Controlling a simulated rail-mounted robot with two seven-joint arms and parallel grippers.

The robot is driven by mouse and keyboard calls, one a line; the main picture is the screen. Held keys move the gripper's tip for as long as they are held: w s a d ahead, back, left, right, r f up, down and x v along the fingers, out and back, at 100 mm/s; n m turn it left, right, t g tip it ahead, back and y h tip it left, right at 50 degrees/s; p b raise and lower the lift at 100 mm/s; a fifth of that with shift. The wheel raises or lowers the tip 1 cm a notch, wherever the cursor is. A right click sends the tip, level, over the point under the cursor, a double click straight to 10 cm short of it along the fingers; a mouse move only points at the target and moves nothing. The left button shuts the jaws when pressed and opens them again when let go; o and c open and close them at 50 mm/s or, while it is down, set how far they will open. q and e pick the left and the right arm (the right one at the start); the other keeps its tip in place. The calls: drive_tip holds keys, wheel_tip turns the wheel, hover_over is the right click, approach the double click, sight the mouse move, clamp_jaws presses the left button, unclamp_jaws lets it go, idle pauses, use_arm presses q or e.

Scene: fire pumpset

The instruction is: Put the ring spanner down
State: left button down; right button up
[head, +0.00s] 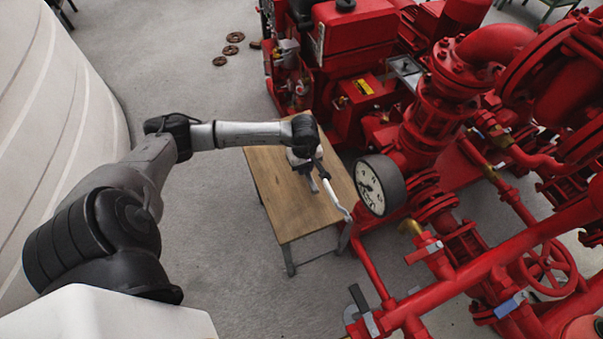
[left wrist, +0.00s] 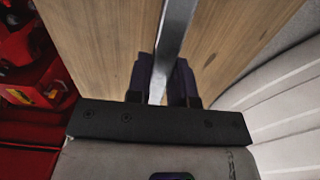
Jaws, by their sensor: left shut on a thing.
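The ring spanner (head: 336,196) is a long silver bar in my left gripper (head: 318,172), over the wooden table (head: 270,185). Its lower end reaches to the table's right edge in the head view. In the left wrist view the spanner (left wrist: 174,40) runs up between the two dark fingers of the gripper (left wrist: 164,85), which are shut on it. The wooden table top (left wrist: 115,45) lies behind it. I cannot tell whether the spanner touches the table. My right gripper is not in view.
A round pressure gauge (head: 370,187) and red pump pipework (head: 430,130) stand close to the table's right side. A large pale tank (head: 60,110) is at the left. Several brown rings (head: 231,50) lie on the grey floor. The table top's left part is bare.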

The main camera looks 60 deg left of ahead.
use_arm(q)
drive_tip(key=shift+s+a+f, duration=0.1)
drive_tip(key=shift+a+f, duration=0.2)
drive_tip(key=shift+a, duration=0.55)
drive_tip(key=f+b, duration=0.1)
drive_tip(key=f, duration=0.2)
drive_tip(key=shift+d+f+b, duration=0.2)
drive_tip(key=shift+f+b, duration=0.15)
drive_tip(key=shift+b, duration=0.05)
drive_tip(key=shift+f, duration=0.2)
drive_tip(key=shift+r, duration=0.1)
drive_tip(key=shift+a, duration=0.1)
drive_tip(key=c, duration=1)
unclamp_jaws()
drive_tip(key=shift+f, duration=0.2)
